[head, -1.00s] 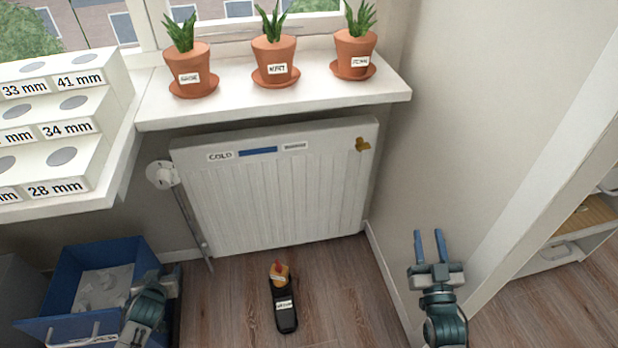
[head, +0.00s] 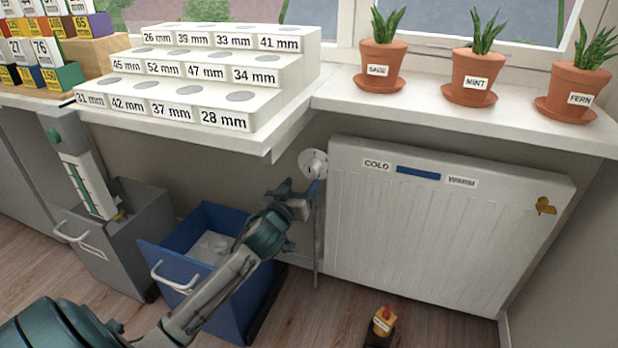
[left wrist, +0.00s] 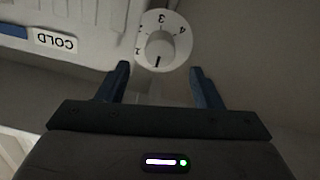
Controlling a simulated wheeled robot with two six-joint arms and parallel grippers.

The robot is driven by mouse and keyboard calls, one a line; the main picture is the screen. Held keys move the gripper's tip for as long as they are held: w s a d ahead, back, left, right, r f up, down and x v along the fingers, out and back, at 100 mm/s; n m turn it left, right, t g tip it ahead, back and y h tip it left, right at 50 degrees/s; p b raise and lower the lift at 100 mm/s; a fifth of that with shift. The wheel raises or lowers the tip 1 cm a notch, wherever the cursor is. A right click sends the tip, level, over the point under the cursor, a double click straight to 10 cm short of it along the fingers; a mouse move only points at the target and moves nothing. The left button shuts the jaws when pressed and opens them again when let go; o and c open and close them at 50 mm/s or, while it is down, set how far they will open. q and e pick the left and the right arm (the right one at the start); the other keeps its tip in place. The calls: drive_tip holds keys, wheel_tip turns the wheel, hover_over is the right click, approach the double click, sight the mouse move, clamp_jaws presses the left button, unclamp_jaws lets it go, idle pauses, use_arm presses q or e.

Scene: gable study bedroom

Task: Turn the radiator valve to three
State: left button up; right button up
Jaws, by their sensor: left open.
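The radiator valve (head: 313,163) is a round white dial with a knob at the radiator's upper left corner. In the left wrist view the valve (left wrist: 163,40) shows the numbers 1 to 4 around its rim. A dark mark on the knob points down in that picture, away from the 3 at the top. My left gripper (head: 300,190) is open and empty just below and in front of the valve. In the left wrist view its blue fingertips (left wrist: 159,72) stand apart below the dial, apparently not touching it. My right gripper is out of view.
The white radiator (head: 430,220) carries COLD and WARM labels. A windowsill with potted plants (head: 380,57) and a stepped block of size labels (head: 200,75) overhangs. A blue bin (head: 210,225) and a grey bin (head: 140,245) stand below. A small labelled object (head: 383,322) lies on the floor.

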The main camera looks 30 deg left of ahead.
sight(309, 172)
use_arm(q)
drive_tip(key=x, duration=0.6)
drive_tip(key=shift+b, duration=0.4)
drive_tip(key=shift+s, duration=0.1)
drive_tip(key=shift+c, duration=0.2)
drive_tip(key=c, duration=1)
